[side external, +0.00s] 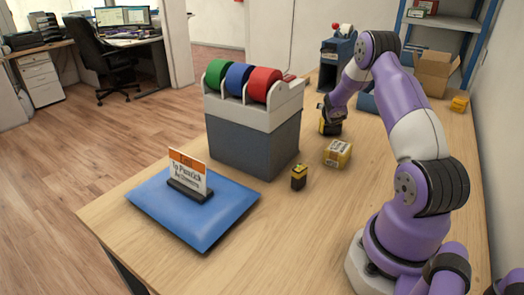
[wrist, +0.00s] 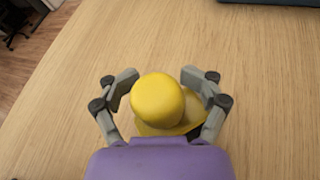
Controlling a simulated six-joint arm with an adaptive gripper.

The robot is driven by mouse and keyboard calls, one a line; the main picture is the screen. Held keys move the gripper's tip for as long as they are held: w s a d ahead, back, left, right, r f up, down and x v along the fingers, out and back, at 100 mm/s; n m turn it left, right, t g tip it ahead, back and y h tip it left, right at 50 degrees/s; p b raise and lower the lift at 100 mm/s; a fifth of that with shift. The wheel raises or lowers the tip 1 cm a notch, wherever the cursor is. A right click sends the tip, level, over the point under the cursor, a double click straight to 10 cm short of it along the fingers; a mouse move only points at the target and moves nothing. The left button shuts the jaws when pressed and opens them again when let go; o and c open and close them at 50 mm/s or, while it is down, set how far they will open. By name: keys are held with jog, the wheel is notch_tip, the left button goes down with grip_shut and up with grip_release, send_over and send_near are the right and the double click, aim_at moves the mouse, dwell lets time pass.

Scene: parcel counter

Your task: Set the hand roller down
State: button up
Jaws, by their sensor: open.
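The hand roller, as I take it, is the yellow thing with a rounded knob (wrist: 157,100) in the wrist view, with a wider yellow part and a dark part below. It appears to stand on the wooden counter (wrist: 270,90). My gripper (wrist: 158,76) is open around the knob, one finger on each side, with no clear grip on it. In the side external view my gripper (side external: 330,114) is low over the counter behind the yellow-and-white box, and the yellow-and-black roller (side external: 331,128) shows only partly under it. Its exact contact with the counter is hard to see.
A grey dispenser (side external: 253,140) with green, blue and red rolls stands left of my gripper. A yellow-and-white box (side external: 337,153) and a small yellow-and-black item (side external: 299,177) lie nearer. A cardboard box (side external: 436,72) is at the back.

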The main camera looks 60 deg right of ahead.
jog(key=shift+r, duration=0.2)
jog(key=v, duration=1.2)
jog(key=shift+r, duration=0.4)
